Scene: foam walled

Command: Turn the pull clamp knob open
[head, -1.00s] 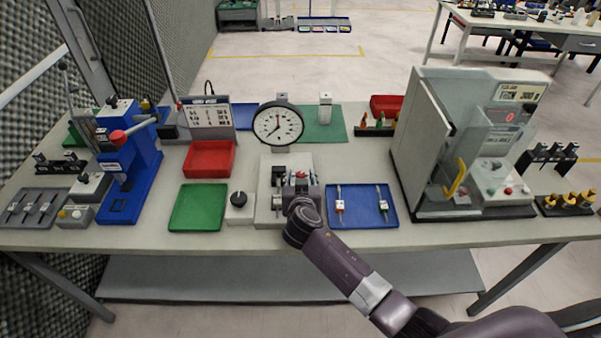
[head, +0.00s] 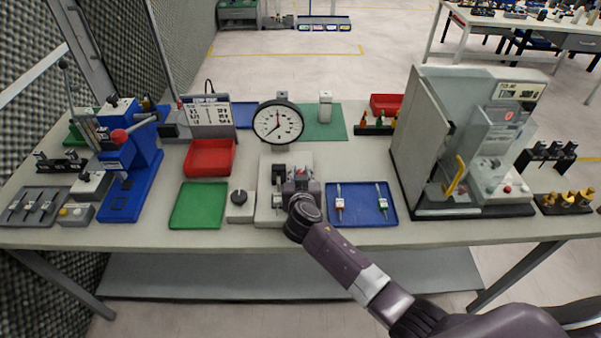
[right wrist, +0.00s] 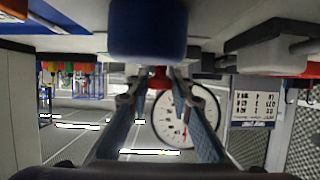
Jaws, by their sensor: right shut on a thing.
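The grey test fixture (head: 268,210) with a round white dial gauge (head: 278,122) stands at the middle of the table; the gauge also shows in the right wrist view (right wrist: 186,116). My right gripper (head: 300,183) is over the clamp at the fixture's right side and hides most of it. In the right wrist view my right gripper (right wrist: 159,82) has its two fingers closed on either side of a small red knob (right wrist: 158,77), taken as the pull clamp knob. A blue rounded part (right wrist: 148,30) shows above it. How far the knob is turned cannot be told. My left gripper is out of view.
A grey box with a black dial (head: 240,198) and a green tray (head: 199,206) lie left of the fixture. A blue tray with two small parts (head: 361,216) lies close on the right.

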